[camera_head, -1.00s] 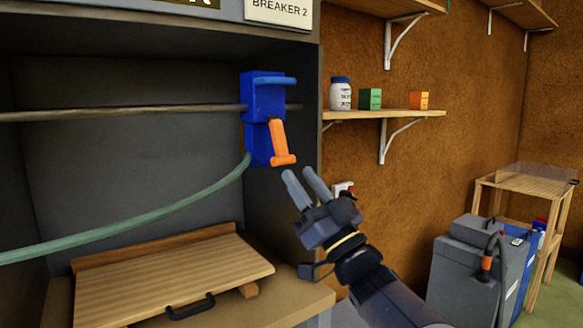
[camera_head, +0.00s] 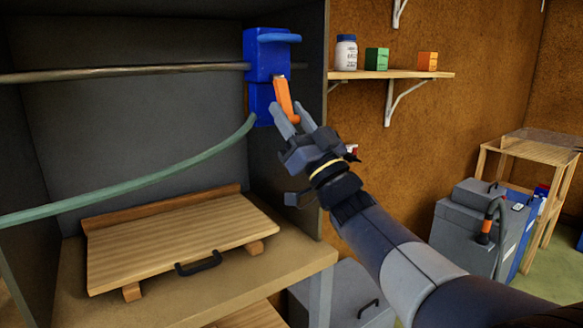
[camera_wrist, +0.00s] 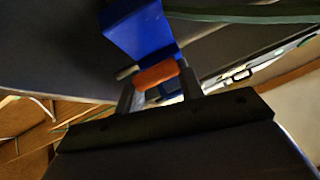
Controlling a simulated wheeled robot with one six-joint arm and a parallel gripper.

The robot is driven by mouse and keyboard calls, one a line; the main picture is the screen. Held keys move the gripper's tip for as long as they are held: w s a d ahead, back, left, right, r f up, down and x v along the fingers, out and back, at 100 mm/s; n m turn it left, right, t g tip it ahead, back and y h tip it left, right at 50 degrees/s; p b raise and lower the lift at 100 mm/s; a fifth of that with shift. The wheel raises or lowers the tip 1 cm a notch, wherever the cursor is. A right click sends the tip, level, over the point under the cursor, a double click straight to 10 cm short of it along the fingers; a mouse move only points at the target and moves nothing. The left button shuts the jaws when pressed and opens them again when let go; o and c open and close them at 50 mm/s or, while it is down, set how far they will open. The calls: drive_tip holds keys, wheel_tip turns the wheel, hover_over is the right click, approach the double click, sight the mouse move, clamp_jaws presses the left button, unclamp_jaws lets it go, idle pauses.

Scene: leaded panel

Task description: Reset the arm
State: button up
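A blue breaker box (camera_head: 266,55) is fixed on the right inner wall of the grey cabinet, with an orange lever (camera_head: 283,97) on its front. The lever hangs down, tilted a little to the right. My gripper (camera_head: 295,114) is just below the box, its two fingers apart on either side of the lever's lower end. In the wrist view, the orange lever (camera_wrist: 155,76) lies across the gap between the fingertips (camera_wrist: 157,90), with the blue box (camera_wrist: 138,32) beyond. I cannot tell whether either finger touches the lever.
A metal rod (camera_head: 120,73) and a green hose (camera_head: 150,180) run left from the box. A slanted wooden board (camera_head: 180,240) with a black handle rests on the bench below. A shelf (camera_head: 390,74) with a jar and small boxes is on the right wall. A grey machine (camera_head: 465,230) stands right.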

sight(287, 101)
drive_tip(key=x, duration=0.4)
drive_tip(key=shift+s+d+p, duration=0.1)
drive_tip(key=shift+p, duration=0.25)
drive_tip(key=shift+f, duration=0.1)
drive_tip(key=shift+f+b, duration=0.1)
drive_tip(key=shift+b, duration=0.2)
drive_tip(key=b+v, duration=0.1)
drive_tip(key=v, duration=0.9)
drive_tip(key=p+x, duration=0.2)
drive_tip(key=x, duration=0.8)
drive_tip(key=shift+r, duration=0.5)
drive_tip(key=shift+s+d+g+h+p, duration=0.15)
drive_tip(key=shift+g+h+p, duration=0.15)
drive_tip(key=shift+p, duration=0.75)
drive_tip(key=shift+r+h+p, duration=0.1)
drive_tip(key=shift+h+p, duration=0.2)
drive_tip(key=shift+p, duration=0.55)
